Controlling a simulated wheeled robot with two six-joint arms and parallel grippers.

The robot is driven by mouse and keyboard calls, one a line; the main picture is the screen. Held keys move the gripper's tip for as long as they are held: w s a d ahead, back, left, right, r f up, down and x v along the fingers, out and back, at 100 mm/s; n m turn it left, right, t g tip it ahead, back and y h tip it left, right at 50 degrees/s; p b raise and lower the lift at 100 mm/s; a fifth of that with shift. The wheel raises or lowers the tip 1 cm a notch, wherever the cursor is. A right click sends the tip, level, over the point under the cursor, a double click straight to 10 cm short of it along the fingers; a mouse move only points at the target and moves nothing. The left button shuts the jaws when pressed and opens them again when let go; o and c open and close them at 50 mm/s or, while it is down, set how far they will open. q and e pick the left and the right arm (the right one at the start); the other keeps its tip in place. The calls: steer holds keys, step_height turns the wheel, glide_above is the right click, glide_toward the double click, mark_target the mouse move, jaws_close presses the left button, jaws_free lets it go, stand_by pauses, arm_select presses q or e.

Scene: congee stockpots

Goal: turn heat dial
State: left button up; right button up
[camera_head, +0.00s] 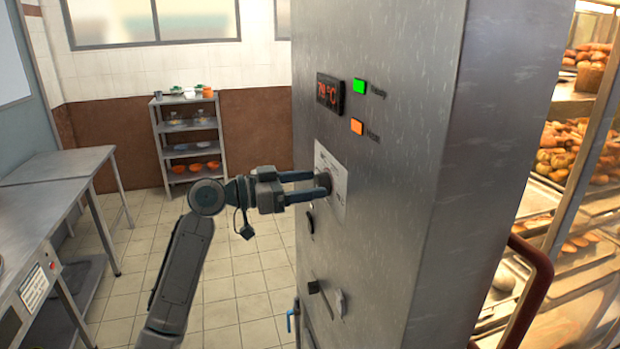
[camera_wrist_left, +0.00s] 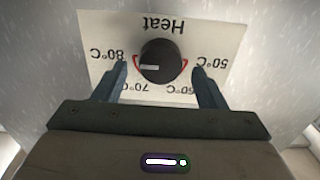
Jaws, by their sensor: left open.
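The heat dial (camera_wrist_left: 160,62) is a round black knob with a pale pointer mark, on a white plate (camera_wrist_left: 97,30) lettered "Heat" and 50 to 80 °C. The plate appears upside down in the left wrist view. The pointer mark lies toward the left there, on the 80 °C side. My left gripper (camera_head: 319,185) is open at the dial. Its fingers (camera_wrist_left: 161,80) stand either side of the dial, with visible gaps in the wrist view. In the head view the fingertips partly hide the dial and plate (camera_head: 338,172). My right gripper is not in view.
The tall steel cabinet (camera_head: 410,150) carries a red temperature display (camera_head: 330,94), a green light (camera_head: 359,87) and an orange light (camera_head: 357,127). Below the dial are a black knob (camera_head: 310,222) and a lever (camera_head: 320,293). Bread shelves (camera_head: 545,200) stand right; steel tables (camera_head: 60,165) left. The floor between is clear.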

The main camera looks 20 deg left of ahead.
arm_select(q)
steer(key=shift+w+d, duration=0.25)
steer(key=shift+d, duration=0.15)
steer(key=c, duration=1)
steer(key=shift+n, duration=0.4)
steer(key=n+p, duration=0.1)
steer(key=n, duration=0.2)
steer(key=shift+r+p, duration=0.1)
steer(key=shift+p, duration=0.2)
steer(key=n+p, duration=0.2)
steer(key=n, duration=0.1)
steer(key=shift+w+a+n, duration=0.1)
steer(key=shift+n, duration=0.2)
steer(key=shift+n+p, duration=1.2)
steer(key=shift+n, duration=1)
steer(key=shift+f, duration=0.2)
